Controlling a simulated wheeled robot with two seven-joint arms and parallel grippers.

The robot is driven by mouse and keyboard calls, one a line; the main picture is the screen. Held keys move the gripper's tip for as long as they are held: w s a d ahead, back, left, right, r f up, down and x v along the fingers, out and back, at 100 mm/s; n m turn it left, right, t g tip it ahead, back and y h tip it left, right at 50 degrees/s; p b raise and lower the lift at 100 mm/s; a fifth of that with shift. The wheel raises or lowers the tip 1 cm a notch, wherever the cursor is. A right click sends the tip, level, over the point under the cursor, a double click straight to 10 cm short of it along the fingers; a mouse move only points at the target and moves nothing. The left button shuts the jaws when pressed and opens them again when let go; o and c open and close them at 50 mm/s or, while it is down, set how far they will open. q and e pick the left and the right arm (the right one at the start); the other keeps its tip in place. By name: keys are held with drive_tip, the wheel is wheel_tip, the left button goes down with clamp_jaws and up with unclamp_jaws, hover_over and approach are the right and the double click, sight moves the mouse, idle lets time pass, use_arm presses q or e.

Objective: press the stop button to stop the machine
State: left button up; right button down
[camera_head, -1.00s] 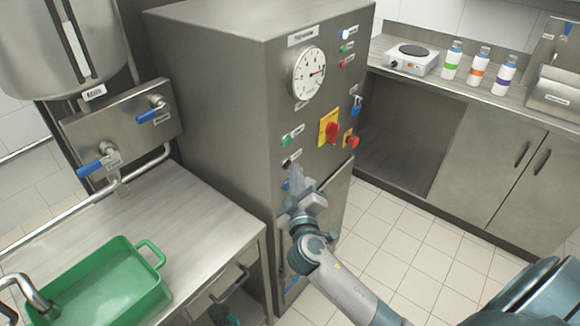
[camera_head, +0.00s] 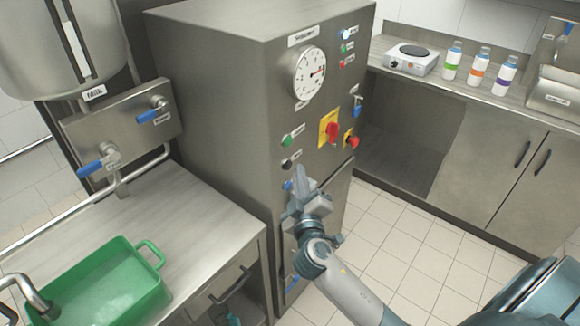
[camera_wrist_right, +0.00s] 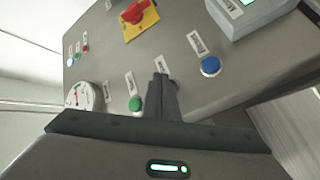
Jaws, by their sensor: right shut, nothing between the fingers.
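The machine is a tall grey steel cabinet (camera_head: 225,110). In the wrist view the fingers (camera_wrist_right: 160,80) lie between the green and blue buttons and hide the black one; contact is unclear.
A dial gauge (camera_head: 309,74) and small lamps (camera_head: 345,48) are higher on the panel. A green tub (camera_head: 110,285) stands on the left counter. A hot plate (camera_head: 410,59) and bottles (camera_head: 480,68) stand on the right counter. Tiled floor (camera_head: 400,240) is clear at right.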

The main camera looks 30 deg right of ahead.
drive_tip(key=s, duration=0.1)
drive_tip(key=s+d, duration=0.1)
drive_tip(key=s, duration=0.1)
drive_tip(key=s+d, duration=0.1)
drive_tip(key=s, duration=0.1)
drive_tip(key=shift+s+d, duration=0.1)
drive_tip(key=shift+s, duration=0.15)
idle(1.0)
